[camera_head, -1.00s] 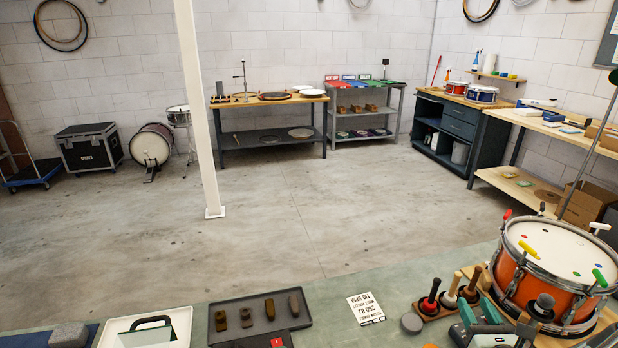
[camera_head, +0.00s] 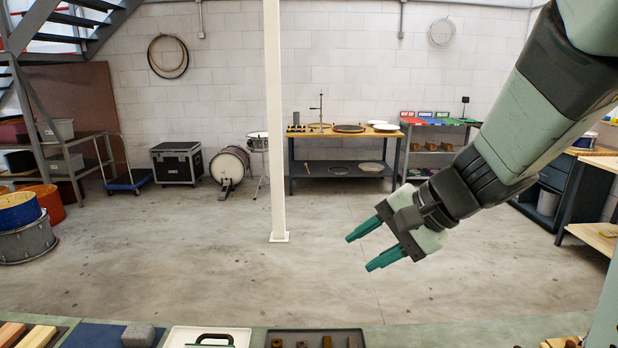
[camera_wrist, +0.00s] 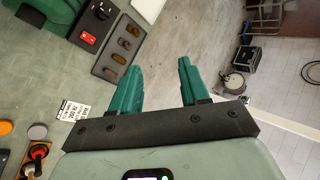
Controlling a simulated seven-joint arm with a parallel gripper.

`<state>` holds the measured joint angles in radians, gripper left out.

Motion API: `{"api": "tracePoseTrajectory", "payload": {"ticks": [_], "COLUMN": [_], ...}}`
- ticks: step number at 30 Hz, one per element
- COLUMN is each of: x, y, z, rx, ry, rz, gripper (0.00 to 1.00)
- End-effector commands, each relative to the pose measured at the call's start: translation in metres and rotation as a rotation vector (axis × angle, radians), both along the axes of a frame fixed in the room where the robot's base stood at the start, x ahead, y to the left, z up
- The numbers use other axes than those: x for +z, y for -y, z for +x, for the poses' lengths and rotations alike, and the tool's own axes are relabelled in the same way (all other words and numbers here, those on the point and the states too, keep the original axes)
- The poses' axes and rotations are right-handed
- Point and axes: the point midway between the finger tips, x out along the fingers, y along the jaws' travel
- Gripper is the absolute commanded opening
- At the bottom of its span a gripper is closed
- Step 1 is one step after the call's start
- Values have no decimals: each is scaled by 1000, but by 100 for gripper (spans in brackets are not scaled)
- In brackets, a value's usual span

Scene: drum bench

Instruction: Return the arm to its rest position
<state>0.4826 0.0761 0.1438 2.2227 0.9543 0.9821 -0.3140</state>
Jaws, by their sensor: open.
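My gripper (camera_head: 366,246) is raised in the air on the right side of the head view, with the arm coming down from the upper right. Its two green fingers are apart with nothing between them. In the wrist view the gripper (camera_wrist: 160,78) is also open and empty, with the bench on the left and the floor beyond the fingers. No object touches the fingers.
The bench edge runs along the bottom, with a dark tray (camera_head: 300,334) of small blocks and a white tray (camera_head: 207,336). A white post (camera_head: 274,120) stands beyond on open floor. The wrist view shows a printed card (camera_wrist: 73,110).

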Motion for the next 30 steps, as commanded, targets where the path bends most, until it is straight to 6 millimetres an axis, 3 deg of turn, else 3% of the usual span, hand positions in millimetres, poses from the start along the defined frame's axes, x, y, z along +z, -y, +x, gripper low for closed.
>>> {"api": "tracePoseTrajectory", "payload": {"ticks": [1,6,12,15,21,24,30], "x": [17,64,116,134,92,77,74], "y": [-18,-56,-80,-83,-24,-4,-1], "z": [-11,-45,-83,-102,-148,-164,-167], "rx": [86,318,491,542,492,463,458], "ry": [68,299,582,695,493,408,396], "rz": [-101,-399,-650,-744,-852,-882,-887], "gripper": [45,45,45,45,45,45,45]}}
